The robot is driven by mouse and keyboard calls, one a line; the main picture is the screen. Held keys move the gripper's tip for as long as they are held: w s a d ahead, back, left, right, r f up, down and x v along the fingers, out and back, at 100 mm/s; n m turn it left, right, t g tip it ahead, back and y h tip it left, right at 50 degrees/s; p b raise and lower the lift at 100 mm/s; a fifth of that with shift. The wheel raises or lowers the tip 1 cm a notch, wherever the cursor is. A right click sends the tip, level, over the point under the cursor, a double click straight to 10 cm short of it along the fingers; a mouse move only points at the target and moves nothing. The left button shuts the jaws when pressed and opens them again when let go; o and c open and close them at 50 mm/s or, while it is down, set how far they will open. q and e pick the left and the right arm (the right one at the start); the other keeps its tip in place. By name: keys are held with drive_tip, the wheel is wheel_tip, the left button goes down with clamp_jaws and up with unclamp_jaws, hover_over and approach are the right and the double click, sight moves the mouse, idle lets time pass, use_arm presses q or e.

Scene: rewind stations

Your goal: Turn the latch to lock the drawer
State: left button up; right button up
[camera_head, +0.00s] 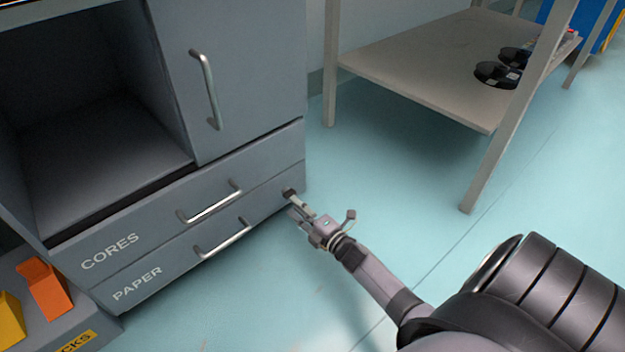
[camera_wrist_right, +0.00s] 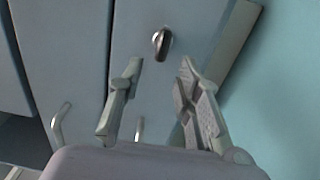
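The latch (camera_head: 288,192) is a small dark knob at the right end of the lower drawer (camera_head: 272,203), marked PAPER, on the grey cabinet. In the right wrist view the latch (camera_wrist_right: 162,42) is an oblong metal piece standing out from the drawer front. My right gripper (camera_head: 299,208) is just in front of the latch. In the right wrist view the gripper (camera_wrist_right: 162,67) is open and empty, with the latch ahead of the gap between its fingertips; I see no contact. Both drawers look closed. My left gripper is not in view.
The CORES drawer (camera_head: 155,215) and a cabinet door (camera_head: 245,75) with bar handles are above. An open compartment (camera_head: 90,110) is at left. A bin (camera_head: 85,318) with orange and yellow pieces stands lower left. A shelf table (camera_head: 420,65) stands behind right. Floor between is clear.

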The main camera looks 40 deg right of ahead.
drive_tip(key=s, duration=0.8)
drive_tip(key=shift+s+d, duration=0.25)
drive_tip(key=shift+d, duration=0.05)
